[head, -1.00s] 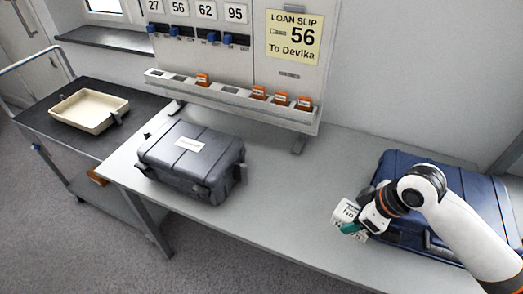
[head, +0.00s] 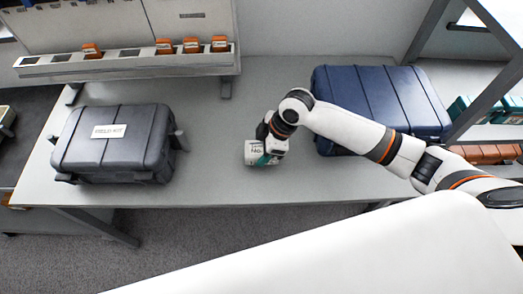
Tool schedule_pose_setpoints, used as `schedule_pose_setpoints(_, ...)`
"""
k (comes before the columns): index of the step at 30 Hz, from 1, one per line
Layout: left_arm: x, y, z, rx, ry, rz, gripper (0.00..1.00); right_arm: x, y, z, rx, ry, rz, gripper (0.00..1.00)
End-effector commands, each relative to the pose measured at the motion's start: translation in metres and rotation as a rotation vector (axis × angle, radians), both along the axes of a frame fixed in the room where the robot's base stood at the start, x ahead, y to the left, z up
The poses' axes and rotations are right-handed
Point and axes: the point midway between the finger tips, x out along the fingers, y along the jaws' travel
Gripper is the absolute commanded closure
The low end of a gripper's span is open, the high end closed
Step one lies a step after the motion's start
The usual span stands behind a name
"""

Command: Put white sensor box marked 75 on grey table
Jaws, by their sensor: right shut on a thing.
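My right gripper (head: 271,155) is shut on a small white box (head: 253,150) with dark print and a teal part beside it. The print is too small to read surely, so I cannot tell whether it says 75. The box is over the grey table (head: 225,185), near its front edge, between the two cases. I cannot tell whether it touches the tabletop. The gripper covers the box's right side. My left gripper is not in view.
A dark grey case (head: 115,145) labelled FIELD KIT stands on the left of the table. A blue case (head: 385,105) stands behind my right arm. A rack (head: 130,62) with orange items runs along the back. Bare tabletop lies between the cases.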

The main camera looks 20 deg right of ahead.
Motion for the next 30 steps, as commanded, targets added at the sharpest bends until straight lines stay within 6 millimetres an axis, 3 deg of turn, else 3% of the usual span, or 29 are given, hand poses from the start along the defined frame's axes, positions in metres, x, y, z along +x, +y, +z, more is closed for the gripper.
schedule_pose_setpoints(4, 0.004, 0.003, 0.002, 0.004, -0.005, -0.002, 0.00, 0.000, 0.000, -0.020, 0.000, 0.002, -0.001, 0.74)
schedule_pose_setpoints(15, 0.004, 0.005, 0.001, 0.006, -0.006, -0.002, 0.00, 0.000, 0.000, -0.025, 0.000, 0.000, 0.000, 0.74)
schedule_pose_setpoints(16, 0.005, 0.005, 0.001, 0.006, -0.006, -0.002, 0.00, 0.000, 0.000, -0.025, 0.000, 0.000, 0.000, 0.43)
schedule_pose_setpoints(19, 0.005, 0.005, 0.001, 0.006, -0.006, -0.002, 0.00, 0.000, 0.000, -0.025, -0.001, 0.000, 0.000, 0.26)
schedule_pose_setpoints(30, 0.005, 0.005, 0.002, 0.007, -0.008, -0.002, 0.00, 0.000, -0.001, -0.019, -0.001, -0.001, 0.000, 0.26)
